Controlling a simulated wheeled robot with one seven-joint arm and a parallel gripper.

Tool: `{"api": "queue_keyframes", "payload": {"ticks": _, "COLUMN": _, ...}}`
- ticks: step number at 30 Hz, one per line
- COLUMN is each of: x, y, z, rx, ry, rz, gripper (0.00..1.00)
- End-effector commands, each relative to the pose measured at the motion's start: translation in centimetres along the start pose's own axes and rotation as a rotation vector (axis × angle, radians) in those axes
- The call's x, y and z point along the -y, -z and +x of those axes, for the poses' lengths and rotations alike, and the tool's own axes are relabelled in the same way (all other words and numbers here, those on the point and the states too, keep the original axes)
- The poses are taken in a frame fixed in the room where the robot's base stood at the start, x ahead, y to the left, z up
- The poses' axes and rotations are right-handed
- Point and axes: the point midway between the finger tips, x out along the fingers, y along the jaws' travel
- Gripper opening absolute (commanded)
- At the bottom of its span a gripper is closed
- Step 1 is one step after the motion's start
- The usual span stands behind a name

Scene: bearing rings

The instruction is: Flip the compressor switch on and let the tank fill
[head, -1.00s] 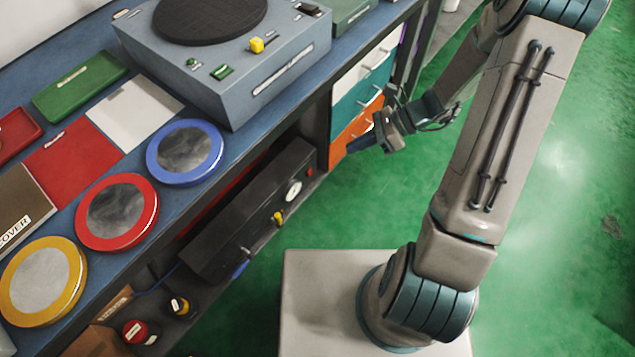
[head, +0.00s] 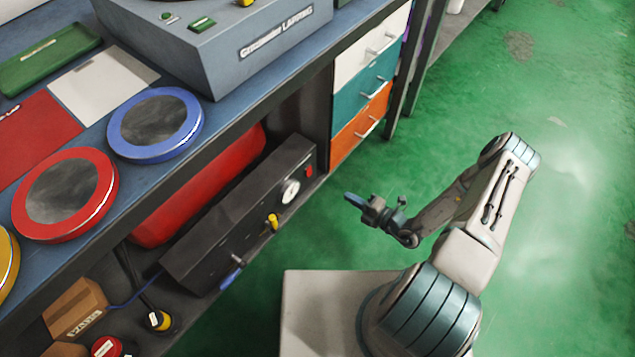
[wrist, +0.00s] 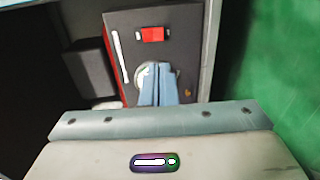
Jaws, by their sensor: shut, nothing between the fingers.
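The compressor sits on the low shelf under the bench: a long black housing (head: 212,235) with a red tank (head: 190,203) behind it. A small red switch (head: 309,171) is at the housing's right end, beside a white round gauge (head: 290,191). In the wrist view the red switch (wrist: 152,34) shows near the top, and the gauge (wrist: 143,77) is partly covered by my fingers. My gripper (head: 349,198) is shut and empty, in front of the housing's right end and apart from it. The switch's position and the gauge's needle are too small to read.
A yellow knob (head: 272,222) and a blue-handled valve (head: 231,277) stick out of the housing's front. The bench edge overhangs the shelf. Drawers (head: 360,128) stand to the right of the compressor. The green floor (head: 570,90) is clear on the right.

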Motion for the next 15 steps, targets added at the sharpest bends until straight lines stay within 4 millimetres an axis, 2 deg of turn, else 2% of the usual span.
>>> {"api": "queue_keyframes", "payload": {"ticks": 11, "x": 0.23, "y": 0.02, "z": 0.08, "rx": 0.007, "ry": -0.001, "rz": 0.009, "gripper": 0.0}}
{"api": "queue_keyframes", "payload": {"ticks": 15, "x": 0.31, "y": 0.02, "z": 1.0, "rx": 0.005, "ry": -0.001, "rz": 0.008, "gripper": 0.0}}
